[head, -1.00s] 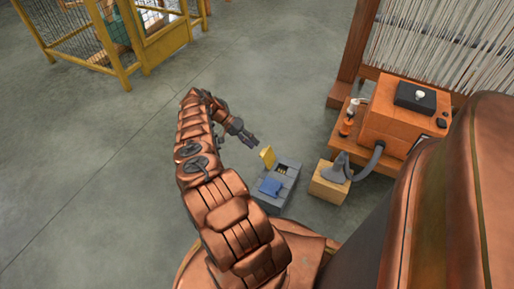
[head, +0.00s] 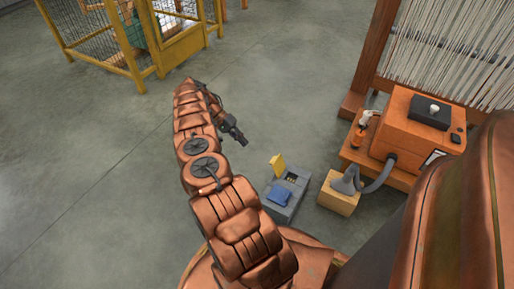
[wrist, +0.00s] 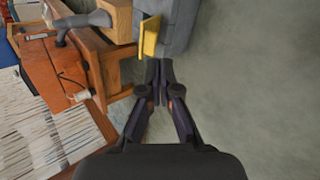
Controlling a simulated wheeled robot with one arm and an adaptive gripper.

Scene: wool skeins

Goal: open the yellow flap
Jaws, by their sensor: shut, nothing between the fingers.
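The yellow flap (head: 277,164) stands raised at the far end of a grey box (head: 294,184) on the floor. Behind it the box shows an open compartment. A blue flap (head: 279,197) lies over the nearer part of the box. In the wrist view the yellow flap (wrist: 150,37) shows edge-on, just beyond my fingertips, with the grey box (wrist: 178,22) beside it. My gripper (head: 244,143) is shut and empty, up and to the left of the yellow flap in the head view, with a gap between them. My fingertips (wrist: 160,64) are together in the wrist view.
A wooden block (head: 338,198) with a grey hose nozzle stands right of the box. An orange machine (head: 413,135) and a loom (head: 455,50) stand farther right. A yellow cage (head: 150,45) is at the back left. The floor between is clear.

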